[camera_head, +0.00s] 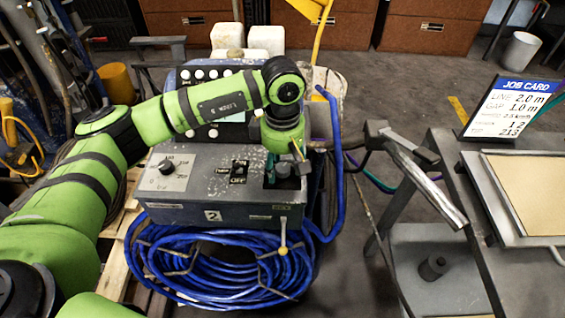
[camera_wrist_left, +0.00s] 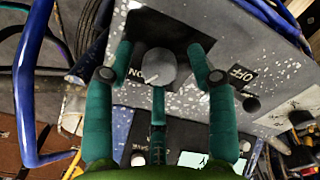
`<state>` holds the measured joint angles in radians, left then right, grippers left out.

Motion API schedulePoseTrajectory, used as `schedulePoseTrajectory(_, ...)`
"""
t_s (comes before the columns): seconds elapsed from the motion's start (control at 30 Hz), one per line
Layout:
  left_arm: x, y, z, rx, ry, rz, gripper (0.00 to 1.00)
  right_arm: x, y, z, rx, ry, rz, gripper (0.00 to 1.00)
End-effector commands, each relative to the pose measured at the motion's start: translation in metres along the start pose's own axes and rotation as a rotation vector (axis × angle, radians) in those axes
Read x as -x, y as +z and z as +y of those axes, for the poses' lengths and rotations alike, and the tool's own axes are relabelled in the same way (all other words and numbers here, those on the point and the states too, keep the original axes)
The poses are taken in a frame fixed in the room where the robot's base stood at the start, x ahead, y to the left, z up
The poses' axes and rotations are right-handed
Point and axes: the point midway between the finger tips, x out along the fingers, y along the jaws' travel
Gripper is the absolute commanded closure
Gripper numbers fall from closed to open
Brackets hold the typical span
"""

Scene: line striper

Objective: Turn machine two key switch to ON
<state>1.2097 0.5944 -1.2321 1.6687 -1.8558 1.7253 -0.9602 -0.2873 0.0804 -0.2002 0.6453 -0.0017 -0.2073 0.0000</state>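Machine two is the grey-blue box (camera_head: 218,211) with a "2" on its front, at the centre of the head view. Its sloped top has a black switch plate marked OFF (camera_head: 239,171). My left gripper (camera_head: 285,172) points down at the panel's right end. In the left wrist view its teal fingers (camera_wrist_left: 160,62) stand open around a round grey knob (camera_wrist_left: 161,68), with gaps at both sides. Letters reading "ON" show beside this knob, partly covered. An OFF label (camera_wrist_left: 241,74) lies to its right. I cannot make out a key shape. My right gripper is out of view.
A dial (camera_head: 167,166) is on the panel's left. A yellow-knobbed lever (camera_head: 283,250) and coiled blue hose (camera_head: 205,265) are at the front. A blue tube (camera_head: 338,165) rises close right of my gripper. A metal bench (camera_head: 472,205) with a job card (camera_head: 513,107) stands right.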

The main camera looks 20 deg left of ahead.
Motion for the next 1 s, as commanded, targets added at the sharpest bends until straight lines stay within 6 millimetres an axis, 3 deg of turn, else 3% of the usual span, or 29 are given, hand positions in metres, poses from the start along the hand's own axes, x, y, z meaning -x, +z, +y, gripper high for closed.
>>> schedulePoseTrajectory(0.17, 0.006, 0.000, 0.001, 0.001, 0.003, 0.000, 0.44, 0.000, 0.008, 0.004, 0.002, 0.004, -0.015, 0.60)
schedulePoseTrajectory(0.27, 0.019, 0.000, 0.002, 0.000, 0.005, 0.000, 0.44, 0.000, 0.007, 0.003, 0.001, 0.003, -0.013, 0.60)
schedulePoseTrajectory(0.7, 0.105, 0.000, 0.001, 0.000, 0.003, 0.001, 0.44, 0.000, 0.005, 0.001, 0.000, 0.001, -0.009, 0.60)
schedulePoseTrajectory(1.0, 0.120, 0.000, 0.000, 0.000, -0.001, 0.000, 0.44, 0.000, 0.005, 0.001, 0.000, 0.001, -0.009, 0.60)
